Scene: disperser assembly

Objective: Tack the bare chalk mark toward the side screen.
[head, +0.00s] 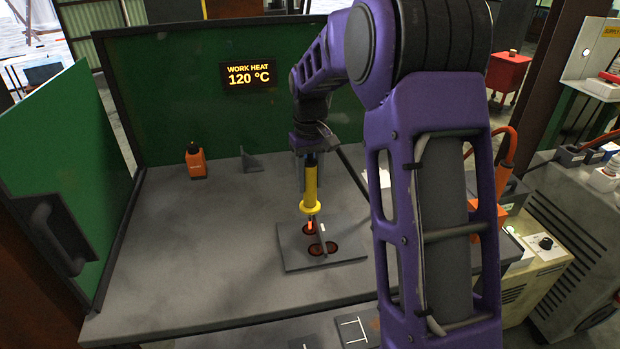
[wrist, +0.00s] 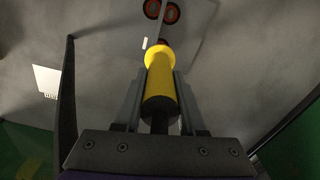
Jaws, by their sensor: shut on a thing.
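My gripper (head: 310,165) is shut on a yellow torch-like tool (head: 310,186), held upright with its tip down. The tool also shows between the fingers in the wrist view (wrist: 160,85). Its tip has an orange glow just over a dark ringed spot on a flat grey plate (head: 293,262). I cannot tell whether the tip touches. A thin upright strip (head: 321,243) stands on the plate. The green side screen (head: 50,170) stands at the left.
An orange bottle (head: 195,162) and a grey angle bracket (head: 251,160) stand toward the back of the table. A second reddish ringed spot (head: 331,247) is nearer the front of the plate. A display (head: 248,75) reads WORK HEAT 120 °C. The table's left half is clear.

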